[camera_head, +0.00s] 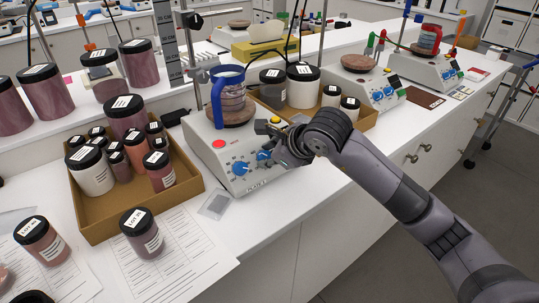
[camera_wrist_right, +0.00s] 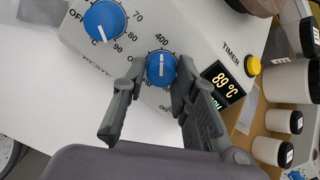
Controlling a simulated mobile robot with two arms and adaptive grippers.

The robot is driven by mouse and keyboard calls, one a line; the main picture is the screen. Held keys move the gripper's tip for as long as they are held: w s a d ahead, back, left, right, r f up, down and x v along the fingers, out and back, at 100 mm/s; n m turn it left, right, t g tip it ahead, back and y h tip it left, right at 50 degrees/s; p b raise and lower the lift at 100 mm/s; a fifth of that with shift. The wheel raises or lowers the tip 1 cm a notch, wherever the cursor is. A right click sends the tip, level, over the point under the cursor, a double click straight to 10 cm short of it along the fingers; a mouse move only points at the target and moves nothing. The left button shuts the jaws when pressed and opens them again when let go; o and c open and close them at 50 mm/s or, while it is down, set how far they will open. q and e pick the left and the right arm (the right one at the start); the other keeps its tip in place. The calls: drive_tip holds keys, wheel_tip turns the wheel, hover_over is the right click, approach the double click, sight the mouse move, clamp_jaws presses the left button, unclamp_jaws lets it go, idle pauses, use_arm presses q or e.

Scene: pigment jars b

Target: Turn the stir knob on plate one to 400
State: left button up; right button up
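Plate one (camera_head: 225,165) is a white hotplate with two blue knobs, standing mid-bench in the head view. Its stir knob (camera_wrist_right: 161,68) is the smaller blue one in the right wrist view; its white line runs roughly up toward the printed 400. In the head view the stir knob (camera_head: 264,155) is beside my gripper. My right gripper (camera_wrist_right: 158,80) has one finger on each side of this knob, and both fingertips appear to touch it. In the head view the right gripper (camera_head: 278,151) is at the plate's front panel. My left gripper is not in view.
The larger heat knob (camera_wrist_right: 104,21) is left of the stir knob. A display (camera_wrist_right: 222,82) reads 89 °C beside a yellow timer button (camera_wrist_right: 253,66). A cardboard tray of jars (camera_head: 88,225) is left; another tray (camera_head: 367,120) is behind.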

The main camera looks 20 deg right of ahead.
drive_tip(key=o, duration=0.4)
drive_tip(key=shift+c, duration=0.2)
drive_tip(key=shift+s+d+r, duration=0.1)
drive_tip(key=shift+r, duration=0.1)
drive_tip(key=v, duration=1.1)
drive_tip(key=shift+s+r, duration=0.2)
drive_tip(key=shift+s, duration=0.05)
